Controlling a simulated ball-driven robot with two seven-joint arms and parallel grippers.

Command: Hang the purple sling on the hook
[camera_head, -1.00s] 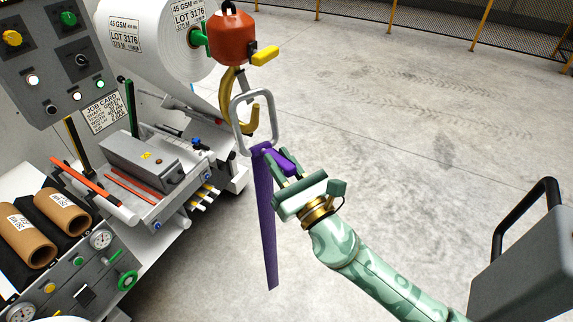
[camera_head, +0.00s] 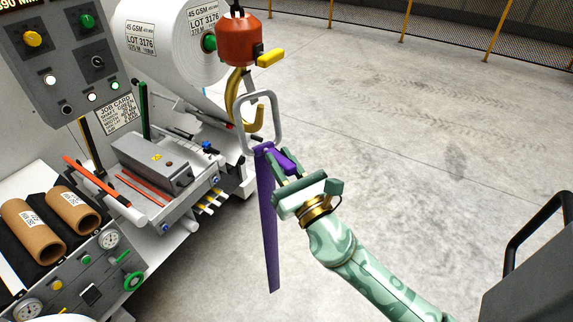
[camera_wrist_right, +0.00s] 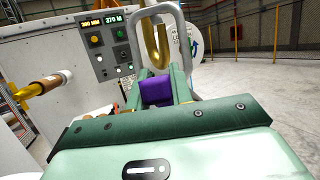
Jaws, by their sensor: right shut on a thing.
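The purple sling (camera_head: 267,225) hangs down as a long strap from a grey metal ring (camera_head: 279,118). My right gripper (camera_head: 285,168) is shut on the purple sling just below the ring, and the purple piece (camera_wrist_right: 157,91) shows between its fingers in the right wrist view. The yellow hook (camera_head: 254,115) hangs below an orange hoist block (camera_head: 237,38). The ring overlaps the hook in the head view; I cannot tell whether the hook passes through it. In the right wrist view the hook (camera_wrist_right: 155,45) shows within the ring's outline. My left gripper is not in view.
A machine with a control panel (camera_head: 75,55), a white paper roll (camera_head: 170,45) and a grey tray (camera_head: 160,170) stands at the left. Cardboard cores (camera_head: 35,232) lie near it. A grey cart-like box (camera_head: 530,270) is at the lower right. The floor beyond is clear.

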